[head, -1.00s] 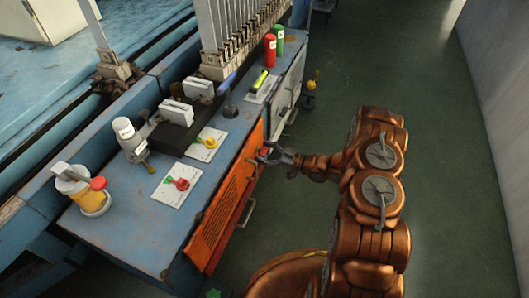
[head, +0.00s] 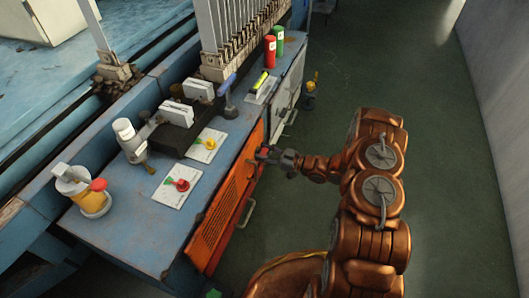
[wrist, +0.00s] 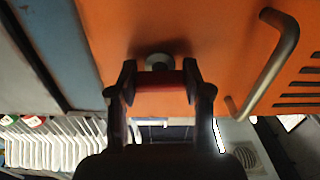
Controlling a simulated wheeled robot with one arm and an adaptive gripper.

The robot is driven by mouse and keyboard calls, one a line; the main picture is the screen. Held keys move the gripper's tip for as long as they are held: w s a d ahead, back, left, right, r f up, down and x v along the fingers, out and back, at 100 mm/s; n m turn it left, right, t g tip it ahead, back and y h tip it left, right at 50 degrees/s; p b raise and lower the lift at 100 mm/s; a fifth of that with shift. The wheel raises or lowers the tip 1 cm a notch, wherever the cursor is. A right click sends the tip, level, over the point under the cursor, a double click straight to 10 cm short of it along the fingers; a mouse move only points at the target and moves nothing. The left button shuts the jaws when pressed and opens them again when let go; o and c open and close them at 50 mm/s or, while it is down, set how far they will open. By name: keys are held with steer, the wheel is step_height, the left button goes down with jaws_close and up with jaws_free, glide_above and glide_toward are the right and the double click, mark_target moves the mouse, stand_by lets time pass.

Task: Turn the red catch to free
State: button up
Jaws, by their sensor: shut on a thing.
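The red catch (wrist: 160,86) is a short red bar in front of a grey round pivot on the orange door. In the wrist view it lies crosswise between the two dark fingers of my gripper (wrist: 158,92), which are shut on it. In the head view my gripper (head: 262,156) is at the upper right part of the orange door (head: 228,212). The fingers hide most of the catch there, and I cannot read any marking beside it.
A bar handle (wrist: 268,65) sticks out of the door beside my gripper. The blue bench top (head: 135,232) carries a card with a red knob (head: 180,184), a card with a yellow knob (head: 210,143) and a blue-handled lever (head: 228,82). The green floor at right is clear.

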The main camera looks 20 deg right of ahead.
steer(key=n+p, duration=0.3)
steer(key=n, duration=0.1)
steer(key=shift+s+r, duration=0.1)
steer(key=shift+r, duration=0.05)
steer(key=n+p, duration=0.2)
steer(key=n, duration=0.2)
steer(key=shift+n, duration=0.4)
steer(key=n+p, duration=0.1)
steer(key=n, duration=0.3)
steer(key=shift+n, duration=0.3)
steer(key=shift+a+n+p, duration=0.1)
steer(key=shift+n+p, duration=0.45)
steer(key=shift+n, duration=1.45)
steer(key=shift+f, duration=0.2)
steer(key=o, duration=1.2)
